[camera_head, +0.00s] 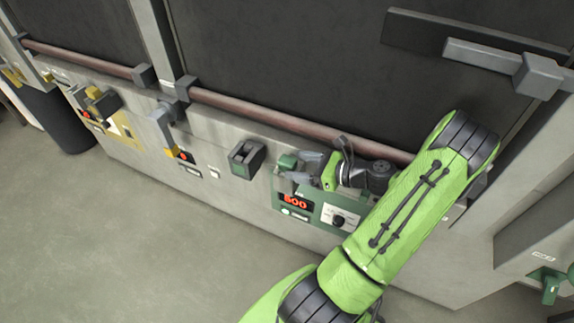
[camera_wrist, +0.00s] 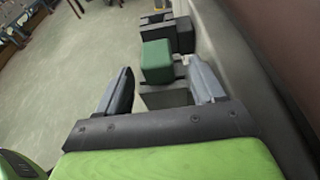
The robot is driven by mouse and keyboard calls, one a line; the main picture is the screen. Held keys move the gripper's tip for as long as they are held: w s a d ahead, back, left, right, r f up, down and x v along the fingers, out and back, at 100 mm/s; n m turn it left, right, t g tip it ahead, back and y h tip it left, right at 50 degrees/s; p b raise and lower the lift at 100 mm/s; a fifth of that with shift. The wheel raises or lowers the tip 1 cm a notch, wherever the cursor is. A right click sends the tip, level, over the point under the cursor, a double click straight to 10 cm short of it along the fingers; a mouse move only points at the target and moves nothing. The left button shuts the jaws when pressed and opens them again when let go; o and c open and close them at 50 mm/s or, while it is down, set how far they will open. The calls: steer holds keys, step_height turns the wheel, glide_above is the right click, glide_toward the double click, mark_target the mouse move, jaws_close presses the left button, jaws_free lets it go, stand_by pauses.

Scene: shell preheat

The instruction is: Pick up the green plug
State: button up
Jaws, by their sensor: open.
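The green plug (camera_head: 287,161) is a small block with rounded edges at the top left of the green control panel (camera_head: 318,212) on the wall. It also shows in the wrist view (camera_wrist: 158,62), seated at a grey block. My gripper (camera_head: 298,168) is open, its two grey fingers pointing at the plug from the right. In the wrist view my gripper (camera_wrist: 160,70) has one finger on each side of the plug, with a gap visible at the left. Whether the right finger touches it I cannot tell. The plug's lower part is partly hidden in the head view.
A dark grey socket block (camera_head: 247,157) sits on the wall left of the panel. A reddish pipe (camera_head: 290,123) runs along the wall above. A yellow panel (camera_head: 122,127) is farther left. Another green fitting (camera_head: 549,284) is at far right. The floor is clear.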

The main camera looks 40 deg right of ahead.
mark_target(282, 161)
steer(key=x, duration=0.6)
steer(key=shift+r, duration=0.4)
steer(key=shift+s+r, duration=0.1)
steer(key=shift+c, duration=0.3)
steer(key=c, duration=1)
steer(key=shift+c, duration=0.2)
